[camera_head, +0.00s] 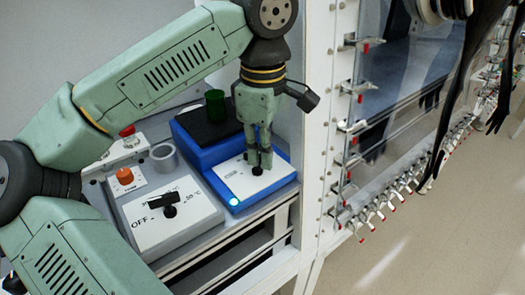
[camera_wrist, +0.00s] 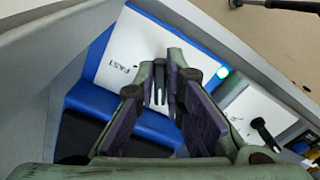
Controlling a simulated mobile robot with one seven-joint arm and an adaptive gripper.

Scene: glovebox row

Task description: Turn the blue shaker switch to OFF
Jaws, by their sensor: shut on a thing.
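The blue shaker (camera_head: 196,151) sits on the bench, with a white front panel, a black top pad and a lit cyan lamp (camera_head: 234,201) at its front corner. My gripper (camera_head: 259,165) points down onto the panel and is shut on the shaker's dark switch (camera_wrist: 161,84). The fingers hide most of the switch, so I cannot tell its exact setting. In the wrist view, the word FAST (camera_wrist: 125,68) shows on the panel to the left of the fingers. The lamp is lit in that view too. The panel's other label is hidden.
A green cup (camera_head: 215,104) stands on the shaker's black pad. Next to the shaker is a white-topped unit (camera_head: 185,224) with a black knob (camera_head: 168,201) and OFF and 50 °C marks. An orange knob (camera_head: 124,176) and a grey ring (camera_head: 163,157) are farther left. A white frame post (camera_head: 318,120) stands close on the right.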

